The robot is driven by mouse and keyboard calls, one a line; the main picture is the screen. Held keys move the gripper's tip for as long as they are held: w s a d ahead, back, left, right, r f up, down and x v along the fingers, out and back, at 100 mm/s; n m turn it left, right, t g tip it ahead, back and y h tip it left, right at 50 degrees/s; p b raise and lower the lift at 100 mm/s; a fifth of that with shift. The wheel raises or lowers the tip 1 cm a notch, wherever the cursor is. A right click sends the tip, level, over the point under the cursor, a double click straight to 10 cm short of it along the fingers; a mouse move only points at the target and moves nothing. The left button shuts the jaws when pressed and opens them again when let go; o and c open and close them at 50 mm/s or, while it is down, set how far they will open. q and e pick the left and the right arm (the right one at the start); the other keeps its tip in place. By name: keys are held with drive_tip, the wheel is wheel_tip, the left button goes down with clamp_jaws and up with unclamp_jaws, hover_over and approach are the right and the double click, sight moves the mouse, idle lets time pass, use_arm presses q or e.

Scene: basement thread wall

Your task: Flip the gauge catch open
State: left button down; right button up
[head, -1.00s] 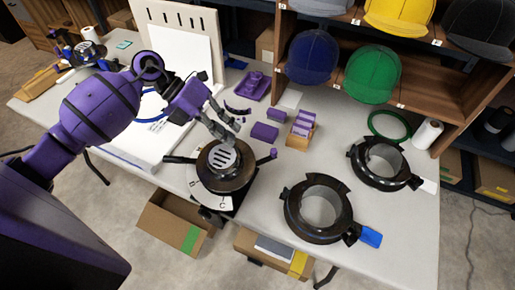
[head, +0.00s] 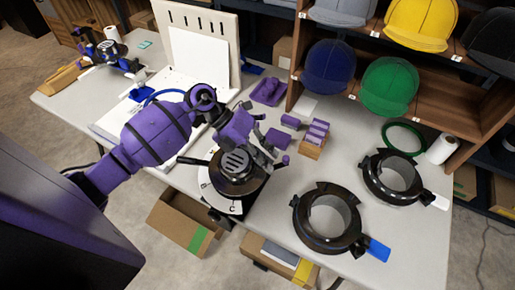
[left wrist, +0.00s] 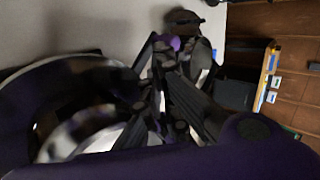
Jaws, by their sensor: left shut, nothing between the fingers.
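A round dark device (head: 232,186) with a slotted silver disc (head: 236,161) on top stands on a white lettered plate (head: 219,200) at the table's front edge. A short arm with a purple knob (head: 286,160) sticks out on its right side. I cannot tell for sure which part is the gauge catch. My left gripper (head: 267,163) is shut and empty, over the device's right side, close to the purple knob. In the left wrist view, the fingers (left wrist: 178,85) cross in front of the knob (left wrist: 174,43); contact cannot be told. My right gripper is not in view.
Two dark ring clamps (head: 327,250) (head: 420,172) stand on the table to the right. A wooden box with purple blocks (head: 314,143) and a purple tray (head: 267,91) lie behind the gripper. Caps fill the shelf (head: 440,75) at the back. Open cardboard boxes (head: 181,222) sit below.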

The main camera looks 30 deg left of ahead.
use_arm(q)
drive_tip(key=shift+d+f, duration=0.2)
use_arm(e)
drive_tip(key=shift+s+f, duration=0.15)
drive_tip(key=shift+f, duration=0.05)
